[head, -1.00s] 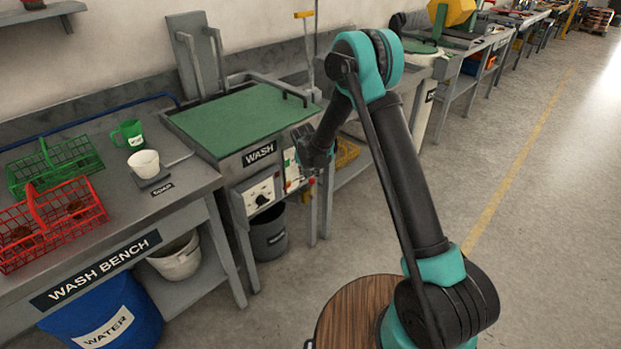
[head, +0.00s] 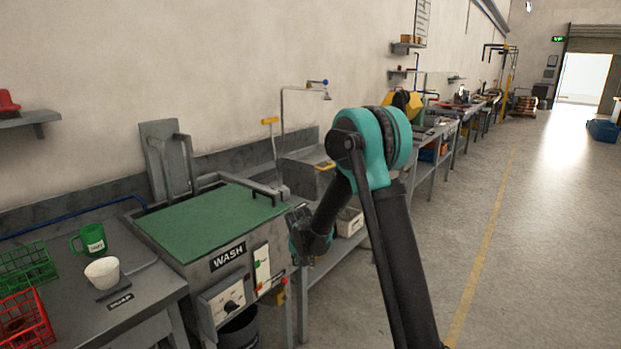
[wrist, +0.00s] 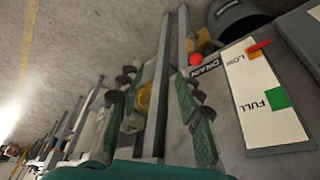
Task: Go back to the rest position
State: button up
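My gripper (head: 303,238) hangs in front of the right side of the wash station (head: 215,262) in the head view, with my arm folded above it. In the wrist view the two green-padded fingers of my gripper (wrist: 157,85) stand apart with nothing held between them. Grey bench legs show through the gap, beyond the fingers. My arm's lower part runs out of the head view at the bottom.
The wash station's panel with a red knob (wrist: 195,60) is close beside the fingers. A green mug (head: 90,240), white cup (head: 102,272), green basket (head: 27,268) and red basket (head: 25,320) are at left. Floor (head: 530,250) at right is clear.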

jog(key=s+d+r, duration=0.4)
jog(key=s+d, duration=0.5)
jog(key=s, duration=0.2)
jog(key=s+d+r, duration=0.5)
jog(key=s+d, duration=0.5)
jog(key=s, duration=0.1)
jog(key=s+d+f, duration=0.2)
jog(key=s+d, duration=0.1)
jog(key=s, duration=0.7)
jog(key=shift+s+f+n, duration=0.2)
jog(key=shift+s+n, duration=0.1)
jog(key=shift+s, duration=0.05)
